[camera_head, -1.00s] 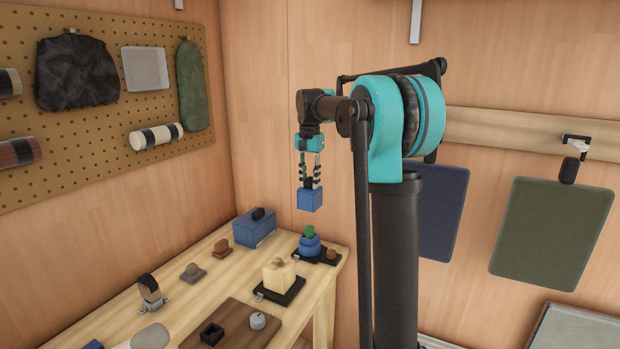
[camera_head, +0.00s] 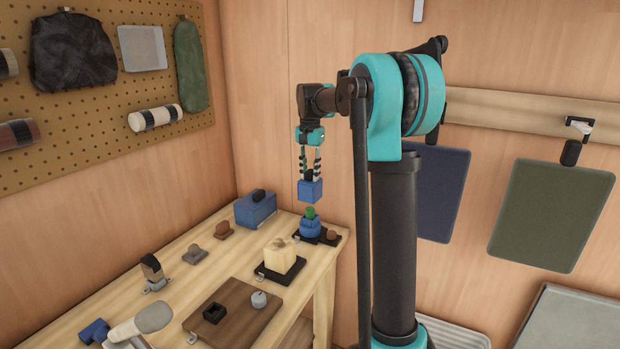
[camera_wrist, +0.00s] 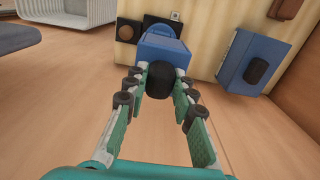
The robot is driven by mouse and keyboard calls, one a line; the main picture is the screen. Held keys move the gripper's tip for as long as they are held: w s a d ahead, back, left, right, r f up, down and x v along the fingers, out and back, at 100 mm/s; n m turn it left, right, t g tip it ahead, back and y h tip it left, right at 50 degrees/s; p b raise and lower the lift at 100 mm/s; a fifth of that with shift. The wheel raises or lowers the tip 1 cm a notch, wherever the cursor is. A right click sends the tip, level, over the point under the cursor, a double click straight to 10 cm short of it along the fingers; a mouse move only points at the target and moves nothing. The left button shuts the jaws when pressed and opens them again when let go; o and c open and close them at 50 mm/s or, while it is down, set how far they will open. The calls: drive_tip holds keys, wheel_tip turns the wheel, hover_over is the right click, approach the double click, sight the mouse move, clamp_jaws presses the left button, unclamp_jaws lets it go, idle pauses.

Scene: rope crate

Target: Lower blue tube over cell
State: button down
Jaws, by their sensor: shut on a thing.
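My gripper (camera_head: 309,172) is shut on the black knob of the blue tube (camera_head: 311,191), a blocky blue piece that hangs upright. In the head view the tube is just above the cell (camera_head: 310,212), which shows a green top and stands in a stepped blue base (camera_head: 310,228). A small gap seems to remain between tube and green top. In the wrist view my gripper (camera_wrist: 159,82) grips the knob and the tube (camera_wrist: 163,48) hides most of the blue base (camera_wrist: 160,29). The green top is hidden there.
The base sits on a black plate (camera_head: 328,241) with a brown knob (camera_head: 332,234) beside it. A blue box with a black handle (camera_head: 256,210) stands to the left. A pale wooden block (camera_head: 280,257) stands in front. The table's right edge is close.

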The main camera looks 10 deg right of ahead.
sight(310, 180)
drive_tip(key=shift+f, duration=0.15)
idle(0.3)
drive_tip(key=shift+f, duration=1.5)
drive_tip(key=shift+f, duration=3.3)
idle(2.7)
